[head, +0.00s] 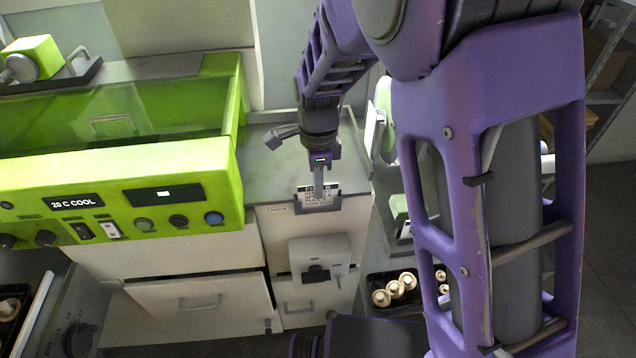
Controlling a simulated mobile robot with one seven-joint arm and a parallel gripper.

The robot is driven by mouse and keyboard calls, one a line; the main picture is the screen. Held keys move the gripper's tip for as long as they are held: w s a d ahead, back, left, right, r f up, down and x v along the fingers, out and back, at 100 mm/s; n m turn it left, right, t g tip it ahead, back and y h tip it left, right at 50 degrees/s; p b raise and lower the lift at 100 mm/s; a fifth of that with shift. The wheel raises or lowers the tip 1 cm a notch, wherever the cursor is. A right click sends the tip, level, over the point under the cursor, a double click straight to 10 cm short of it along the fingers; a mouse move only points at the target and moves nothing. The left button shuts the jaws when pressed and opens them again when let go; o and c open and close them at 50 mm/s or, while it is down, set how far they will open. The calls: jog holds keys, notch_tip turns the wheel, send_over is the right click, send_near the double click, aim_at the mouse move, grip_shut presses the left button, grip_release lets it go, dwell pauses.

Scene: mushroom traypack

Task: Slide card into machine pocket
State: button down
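The card (326,197) is a small white sheet with dark printed lines, at the centre of the head view. It is upright at the front edge of the grey counter, and its lower edge meets a grey pocket (301,209) on the cabinet front. How deep the card sits in the pocket cannot be told. My gripper (319,186) points down over the card's top edge. Its fingers show as one narrow strip across the card and look shut on it; they hide part of the card.
A lime-green machine (160,160) with a display and knobs stands left of the counter (270,172). A grey box (320,258) juts from the cabinet below the pocket. A drawer (205,300) is at lower left. A dark tray of mushrooms (375,309) sits low at right.

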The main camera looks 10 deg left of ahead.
jog(key=c, duration=1.5)
grip_release()
jog(key=shift+c, duration=0.2)
jog(key=o, duration=0.5)
jog(key=shift+o, duration=0.2)
jog(key=shift+r, duration=0.1)
